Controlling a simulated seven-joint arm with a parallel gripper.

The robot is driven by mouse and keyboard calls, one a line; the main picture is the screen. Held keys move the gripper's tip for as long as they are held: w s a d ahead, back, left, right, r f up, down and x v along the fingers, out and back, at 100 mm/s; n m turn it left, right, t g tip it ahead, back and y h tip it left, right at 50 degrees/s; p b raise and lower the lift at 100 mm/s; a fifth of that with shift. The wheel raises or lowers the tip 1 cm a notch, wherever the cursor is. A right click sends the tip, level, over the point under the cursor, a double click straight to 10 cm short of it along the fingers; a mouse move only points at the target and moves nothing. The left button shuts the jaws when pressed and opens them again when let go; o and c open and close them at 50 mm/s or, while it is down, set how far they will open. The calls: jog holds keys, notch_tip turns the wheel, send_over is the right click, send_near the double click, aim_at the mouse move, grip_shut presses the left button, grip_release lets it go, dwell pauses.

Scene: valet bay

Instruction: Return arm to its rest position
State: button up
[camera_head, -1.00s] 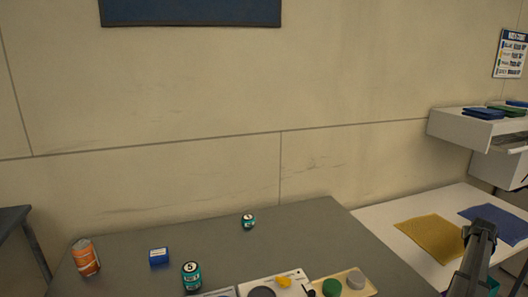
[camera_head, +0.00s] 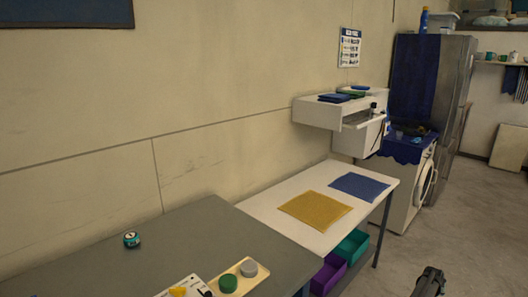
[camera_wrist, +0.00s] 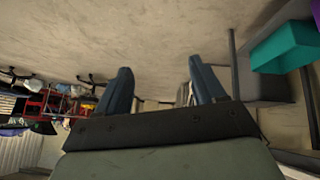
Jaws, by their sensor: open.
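My gripper (camera_wrist: 158,88) shows in the wrist view with its two dark fingers spread apart and nothing between them. In the head view a dark end part of my arm (camera_head: 430,282) shows at the bottom edge, right of the tables and over the floor. It is apart from the tables and touches nothing that I can see. The rest of the arm is out of the frame.
A grey table (camera_head: 190,240) holds a small can (camera_head: 131,239) and a tray (camera_head: 245,279). A white table (camera_head: 257,211) bears a yellow cloth (camera_head: 316,209) and a blue cloth (camera_head: 359,186). Purple (camera_head: 329,273) and teal (camera_head: 352,246) bins sit below. Open floor lies right.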

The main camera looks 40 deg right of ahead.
jog(key=w+a+f+y, duration=0.2)
jog(key=w+a+f, duration=0.25)
jog(key=a, duration=0.35)
jog(key=w+a+f+n+t+y, duration=0.1)
jog(key=w+a+f, duration=0.35)
jog(key=a, duration=0.35)
jog(key=w+a+f+y, duration=0.2)
jog(key=w+a+f, duration=0.25)
jog(key=a, duration=0.35)
jog(key=w+a+f+n+y, duration=0.15)
jog(key=w+a, duration=0.35)
jog(key=a, duration=0.6)
jog(key=w+a+f+n+g+y, duration=0.15)
jog(key=w+a, duration=0.35)
jog(key=a, duration=0.6)
jog(key=w+a+f+n+t+y, duration=0.15)
jog(key=w+a, duration=0.35)
jog(key=a, duration=0.6)
jog(key=a+n+g, duration=0.4)
jog(key=a, duration=1.5)
jog(key=s+a+r+n+g+h, duration=0.1)
jog(key=s+a+n, duration=0.2)
jog(key=a, duration=0.7)
jog(key=s+a+r+n+g+h, duration=0.1)
jog(key=s+a+n+g, duration=0.1)
jog(key=a, duration=0.8)
jog(key=shift+s+r+n, duration=0.35)
jog(key=shift+s+n, duration=0.1)
jog(key=shift+s, duration=0.55)
jog(key=shift+a, duration=0.1)
